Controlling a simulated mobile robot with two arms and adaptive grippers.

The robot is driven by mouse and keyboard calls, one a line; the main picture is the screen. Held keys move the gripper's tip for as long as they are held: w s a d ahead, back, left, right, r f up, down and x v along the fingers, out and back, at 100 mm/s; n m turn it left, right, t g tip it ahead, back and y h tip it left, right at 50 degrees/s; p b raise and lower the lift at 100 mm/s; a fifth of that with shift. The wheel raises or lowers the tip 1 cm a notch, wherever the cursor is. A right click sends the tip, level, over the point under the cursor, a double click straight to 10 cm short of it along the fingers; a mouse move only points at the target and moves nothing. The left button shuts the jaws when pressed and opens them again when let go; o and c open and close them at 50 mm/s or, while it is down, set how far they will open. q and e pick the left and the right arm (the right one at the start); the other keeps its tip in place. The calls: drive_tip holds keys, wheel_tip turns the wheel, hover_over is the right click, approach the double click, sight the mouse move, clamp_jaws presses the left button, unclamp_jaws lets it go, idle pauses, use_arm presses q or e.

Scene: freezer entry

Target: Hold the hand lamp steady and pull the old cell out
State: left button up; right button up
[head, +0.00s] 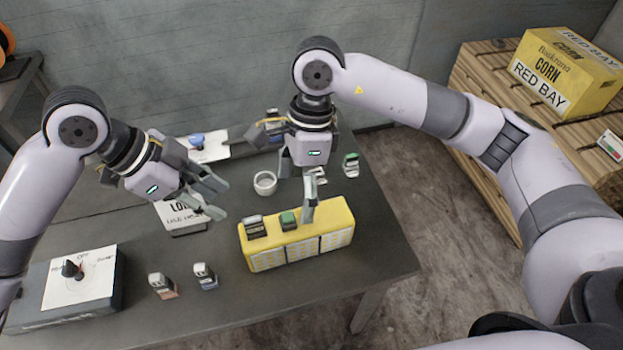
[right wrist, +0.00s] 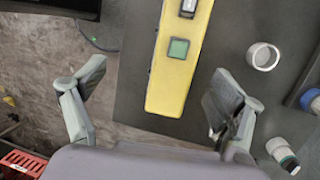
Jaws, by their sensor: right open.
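A yellow block (head: 300,237) with pale grid panels along its front lies on the table; it may be the hand lamp. A grey-black cell (head: 256,226) and a green-topped cell (head: 289,220) stand in its top. The block (right wrist: 175,78) and green top (right wrist: 179,49) also show in the right wrist view. My right gripper (head: 309,205) is open and empty above the block's right part; in its wrist view the fingers (right wrist: 157,88) are wide apart. My left gripper (head: 222,199) is open and empty, left of the block.
Loose cells (head: 205,276) (head: 162,286) lie at the front and another (head: 351,165) at the back right. A dial box (head: 80,285) stands front left, a white cup (head: 265,183) behind the block. A lettered box (head: 183,217) is near my left gripper.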

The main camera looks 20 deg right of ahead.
sight(312, 230)
drive_tip(key=d+f, duration=0.1)
drive_tip(key=f, duration=0.4)
drive_tip(key=f+t+h, duration=0.1)
drive_tip(key=f, duration=0.5)
drive_tip(key=w+d+f+t+h, duration=0.1)
drive_tip(key=f, duration=0.5)
drive_tip(key=shift+d+f+n, duration=0.15)
drive_tip(key=shift+d+n, duration=0.15)
drive_tip(key=shift+d, duration=0.05)
drive_tip(key=shift+c, duration=0.5)
